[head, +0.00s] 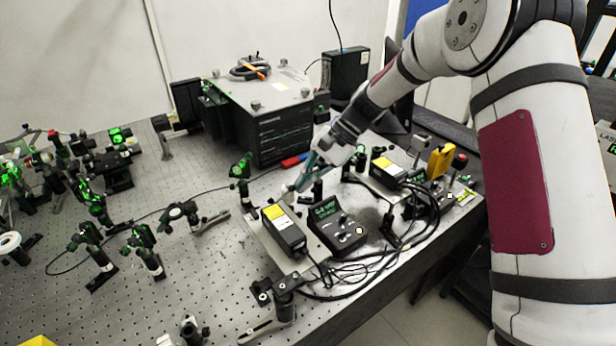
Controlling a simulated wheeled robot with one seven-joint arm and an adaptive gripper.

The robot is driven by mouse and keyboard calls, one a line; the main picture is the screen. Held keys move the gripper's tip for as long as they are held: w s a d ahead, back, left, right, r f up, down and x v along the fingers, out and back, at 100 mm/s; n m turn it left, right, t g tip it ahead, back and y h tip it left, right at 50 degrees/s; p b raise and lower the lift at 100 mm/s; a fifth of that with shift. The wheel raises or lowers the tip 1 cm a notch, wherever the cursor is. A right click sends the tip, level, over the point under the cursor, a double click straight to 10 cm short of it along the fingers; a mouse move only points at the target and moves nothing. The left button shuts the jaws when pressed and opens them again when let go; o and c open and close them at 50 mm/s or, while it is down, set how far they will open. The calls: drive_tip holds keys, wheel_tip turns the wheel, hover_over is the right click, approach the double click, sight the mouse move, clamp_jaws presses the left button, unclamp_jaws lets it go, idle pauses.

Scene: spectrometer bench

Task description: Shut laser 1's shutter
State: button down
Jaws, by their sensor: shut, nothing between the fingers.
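Two black laser heads with yellow and white labels stand on the optical table: a nearer laser (285,232) at the centre and a farther laser (390,172) to its right. I cannot read which is laser 1. My gripper (290,192) is shut and empty, reaching down from the upper right. Its tips are just behind the nearer laser's front end in the picture; I cannot tell whether they touch anything. The shutter is too small, or hidden by the gripper, to make out. Green light shows on several optics at left.
A control box (340,232) with a lit green display stands right of the nearer laser, with loose black cables around it. Mounted mirrors (145,250) stand at left. A large dark instrument (262,115) stands behind. Bare perforated table (200,275) lies at front left.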

drive_tip(key=shift+s+a+r+t+h+p, duration=0.15)
drive_tip(key=shift+r+t+h+p, duration=0.35)
drive_tip(key=shift+r+h, duration=0.3)
idle(0.4)
drive_tip(key=a+r+t+h+p, duration=0.1)
drive_tip(key=h, duration=0.1)
drive_tip(key=s+a+r+t+h+p, duration=0.1)
drive_tip(key=s+r+t+h+p, duration=0.1)
drive_tip(key=r+h+p, duration=0.1)
drive_tip(key=shift+a+n+t+h, duration=0.3)
drive_tip(key=shift+a+n+t, duration=0.1)
drive_tip(key=shift+s+a+r, duration=0.2)
drive_tip(key=shift+a+r, duration=0.05)
drive_tip(key=shift+a, duration=0.15)
drive_tip(key=shift+r, duration=0.1)
drive_tip(key=shift+r, duration=0.7)
